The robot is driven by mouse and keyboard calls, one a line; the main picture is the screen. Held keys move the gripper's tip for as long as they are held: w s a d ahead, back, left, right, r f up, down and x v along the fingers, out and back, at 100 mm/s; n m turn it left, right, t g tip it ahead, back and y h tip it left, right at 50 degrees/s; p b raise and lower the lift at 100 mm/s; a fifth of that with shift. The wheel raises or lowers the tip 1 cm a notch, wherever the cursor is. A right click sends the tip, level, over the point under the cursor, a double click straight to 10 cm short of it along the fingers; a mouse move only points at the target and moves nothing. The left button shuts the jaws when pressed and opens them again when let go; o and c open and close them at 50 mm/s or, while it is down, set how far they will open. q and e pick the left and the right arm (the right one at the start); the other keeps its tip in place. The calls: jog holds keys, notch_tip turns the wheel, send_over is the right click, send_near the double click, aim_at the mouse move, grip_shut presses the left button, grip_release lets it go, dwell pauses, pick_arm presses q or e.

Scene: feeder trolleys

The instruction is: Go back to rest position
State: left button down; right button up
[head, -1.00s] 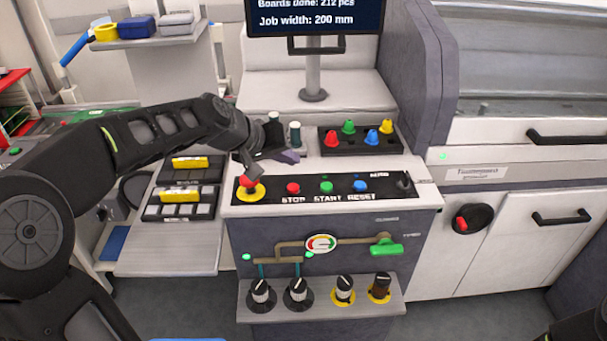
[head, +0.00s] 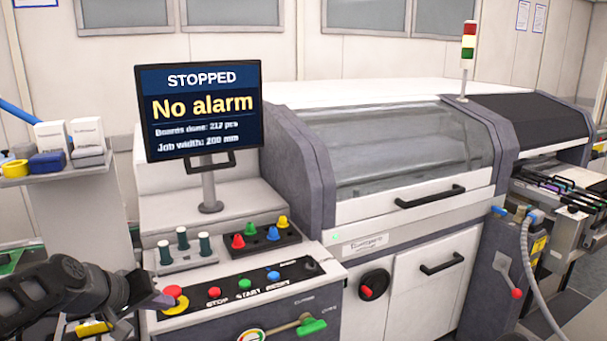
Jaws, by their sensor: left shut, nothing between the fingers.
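My left gripper (head: 158,299) is at the lower left, its arm coming in from the left edge. It is shut and empty, its tip just left of the red mushroom button (head: 174,291) on its yellow base. I cannot tell whether the tip touches the button. My right gripper is out of view. The control panel (head: 235,302) carries red, green and blue push buttons. The screen (head: 203,108) above it reads "STOPPED" and "No alarm".
A shelf (head: 60,172) with small boxes is at the left. The machine (head: 405,150) with its hood and drawers fills the middle and right.

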pick_arm(q)
jog(key=s+d+f+g, duration=0.15)
jog(key=d+f, duration=0.25)
jog(key=f, duration=0.6)
jog(key=s+d+f+g, duration=0.1)
jog(key=s+d+f, duration=0.2)
jog(key=f, duration=0.6)
jog(key=s+d+f+g, duration=0.2)
jog(key=s+d+f, duration=0.15)
jog(key=f, duration=0.65)
jog(key=s+d+f+m+g, duration=0.1)
jog(key=s+d+f, duration=0.2)
jog(key=s+f, duration=0.2)
jog(key=s+d+f+g, duration=0.1)
jog(key=s+d+f, duration=0.3)
jog(key=s, duration=0.5)
jog(key=s+d+f+m+g, duration=0.1)
jog(key=s+d+f, duration=0.3)
jog(key=s, duration=0.3)
jog(key=shift+s+f+m+h, duration=0.25)
jog(key=shift+f+m+h, duration=0.05)
jog(key=shift+f, duration=0.55)
jog(key=shift+w, duration=0.1)
dwell(0.4)
